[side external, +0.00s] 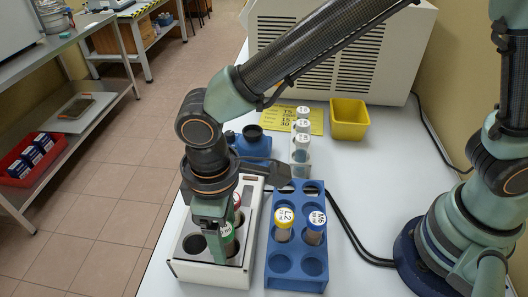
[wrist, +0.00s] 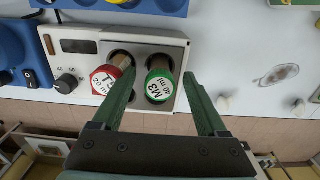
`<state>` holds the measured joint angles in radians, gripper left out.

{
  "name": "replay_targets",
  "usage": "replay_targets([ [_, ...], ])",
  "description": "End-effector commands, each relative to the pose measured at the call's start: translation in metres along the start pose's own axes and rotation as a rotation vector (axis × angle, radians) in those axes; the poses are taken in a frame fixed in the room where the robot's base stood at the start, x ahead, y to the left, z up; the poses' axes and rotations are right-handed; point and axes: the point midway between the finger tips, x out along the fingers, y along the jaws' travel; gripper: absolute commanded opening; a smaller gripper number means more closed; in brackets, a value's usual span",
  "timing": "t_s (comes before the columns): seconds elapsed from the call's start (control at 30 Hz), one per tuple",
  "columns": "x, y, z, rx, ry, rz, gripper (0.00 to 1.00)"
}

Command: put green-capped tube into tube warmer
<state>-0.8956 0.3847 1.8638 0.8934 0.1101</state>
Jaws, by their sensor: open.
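The tube warmer (side external: 180,262) is the white box with a grey top and round wells, which also shows in the wrist view (wrist: 85,60). The green-capped tube (wrist: 158,88), labelled M3, stands in a well of the warmer. In the side view it is mostly hidden behind my gripper. The red-capped tube (wrist: 104,80) stands in the neighbouring well, to its left in the wrist view. My gripper (wrist: 160,80) is open, with one finger on each side of the green cap and the left finger between the two caps. Contact with the cap cannot be told.
A blue rack (side external: 311,270) beside the warmer holds a yellow-capped tube (side external: 284,220) and a blue-capped tube (side external: 316,225). Behind are several white-capped vials, a yellow bin (side external: 349,120), a blue device (side external: 251,142) and a large white machine (side external: 345,45). A black cable runs right of the rack.

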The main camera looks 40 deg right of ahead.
Motion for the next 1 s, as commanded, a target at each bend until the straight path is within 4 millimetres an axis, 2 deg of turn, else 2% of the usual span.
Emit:
replay_targets([
  [0.17,-0.009,0.000,-0.001,0.000,0.003,0.000,0.76],
  [0.27,-0.024,0.000,-0.001,0.000,0.005,0.000,0.76],
  [0.6,-0.092,0.000,-0.001,0.000,0.005,-0.001,0.76],
  [0.87,-0.119,0.001,0.000,0.002,0.003,0.000,0.76],
  [0.93,-0.123,0.007,0.002,0.016,0.009,-0.001,0.76],
  [1.0,-0.128,0.022,0.006,0.049,0.029,-0.002,0.76],
])
